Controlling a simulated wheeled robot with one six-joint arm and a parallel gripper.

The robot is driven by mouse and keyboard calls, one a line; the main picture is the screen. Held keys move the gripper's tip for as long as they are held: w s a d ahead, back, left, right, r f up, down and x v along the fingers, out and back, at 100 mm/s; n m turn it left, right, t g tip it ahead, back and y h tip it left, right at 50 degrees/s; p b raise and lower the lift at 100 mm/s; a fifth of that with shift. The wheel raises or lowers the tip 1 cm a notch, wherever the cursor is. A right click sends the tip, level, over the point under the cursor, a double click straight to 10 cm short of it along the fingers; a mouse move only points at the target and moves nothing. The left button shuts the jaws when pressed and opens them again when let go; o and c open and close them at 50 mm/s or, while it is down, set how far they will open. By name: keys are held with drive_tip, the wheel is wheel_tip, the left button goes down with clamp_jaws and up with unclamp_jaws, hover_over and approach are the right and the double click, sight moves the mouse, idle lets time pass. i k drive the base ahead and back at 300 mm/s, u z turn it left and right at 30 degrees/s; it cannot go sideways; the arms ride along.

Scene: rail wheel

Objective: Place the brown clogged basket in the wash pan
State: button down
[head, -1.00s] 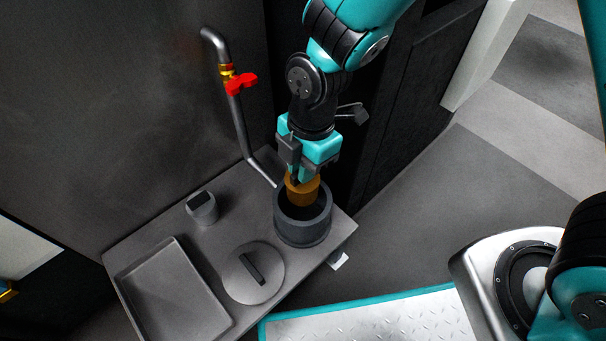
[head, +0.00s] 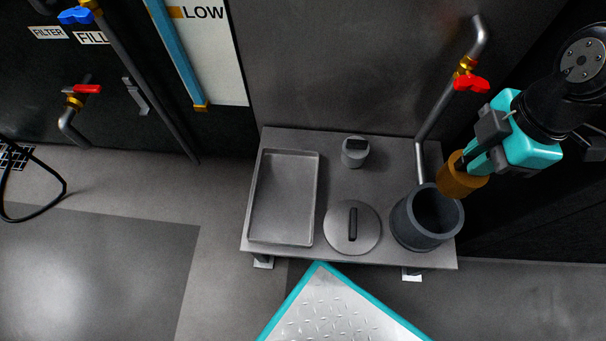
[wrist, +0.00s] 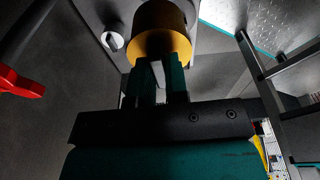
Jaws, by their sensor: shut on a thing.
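The brown basket (head: 460,178) is a short orange-brown cylinder. My gripper (head: 474,166) is shut on it and holds it above and just behind the dark round pot (head: 399,226), slightly tilted. In the wrist view the basket (wrist: 163,24) hangs at the far end of my gripper's fingers (wrist: 160,80). The wash pan (head: 283,200) is a shallow grey rectangular tray at the left of the bench, and it looks empty. The inside of the basket is hidden.
A round lid (head: 368,236) with a bar handle lies between pan and pot. A pipe with a red valve (head: 472,84) rises behind the pot. The grey bench (head: 335,189) is otherwise bare.

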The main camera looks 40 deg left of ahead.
sight(286, 196)
drive_tip(key=u, duration=1.85)
drive_tip(key=k, duration=0.55)
drive_tip(key=z, duration=0.2)
drive_tip(key=i, duration=0.45)
